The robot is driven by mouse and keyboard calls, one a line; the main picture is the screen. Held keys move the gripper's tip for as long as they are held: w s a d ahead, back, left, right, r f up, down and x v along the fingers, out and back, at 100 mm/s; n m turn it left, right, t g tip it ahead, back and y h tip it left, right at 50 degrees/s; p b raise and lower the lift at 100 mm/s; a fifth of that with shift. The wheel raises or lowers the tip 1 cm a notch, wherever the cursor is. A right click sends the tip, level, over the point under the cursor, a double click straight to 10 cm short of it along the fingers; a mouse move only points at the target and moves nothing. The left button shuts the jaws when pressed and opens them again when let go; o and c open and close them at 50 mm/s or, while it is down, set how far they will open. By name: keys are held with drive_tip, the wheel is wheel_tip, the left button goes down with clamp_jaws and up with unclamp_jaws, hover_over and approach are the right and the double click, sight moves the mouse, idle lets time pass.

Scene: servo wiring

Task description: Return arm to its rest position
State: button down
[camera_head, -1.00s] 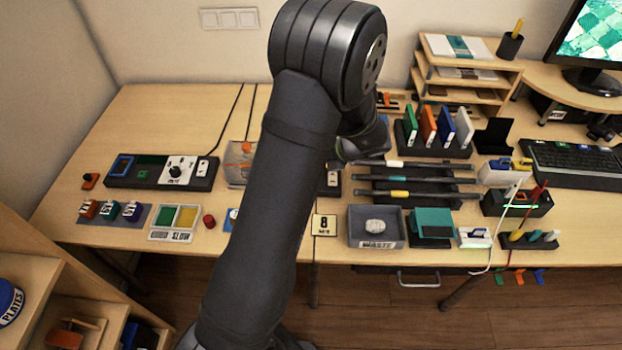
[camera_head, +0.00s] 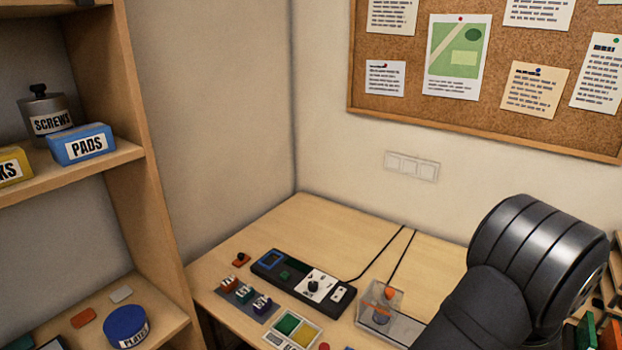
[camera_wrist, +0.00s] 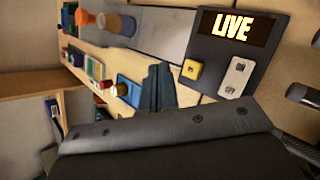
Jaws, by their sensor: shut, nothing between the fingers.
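My gripper (camera_wrist: 160,88) shows in the wrist view as dark fingertips closed together, with nothing between them. It is over the desk, beside a dark box with a lit LIVE sign (camera_wrist: 232,27), a yellow button (camera_wrist: 192,69) and an ON/OFF switch (camera_wrist: 238,74). A blue item (camera_wrist: 128,90) lies just left of the fingertips. In the head view my arm fills the lower right corner, and my gripper is out of that view.
The desk (camera_head: 300,220) has clear room at its back left. A dark panel (camera_head: 300,279), a clear box with an orange-topped part (camera_head: 381,308), and a green-yellow tray (camera_head: 296,328) stand near my arm. A shelf (camera_head: 150,220) rises at left.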

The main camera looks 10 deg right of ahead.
wheel_tip(320, 180, up, 4)
drive_tip(key=shift+r, duration=0.15)
idle(0.3)
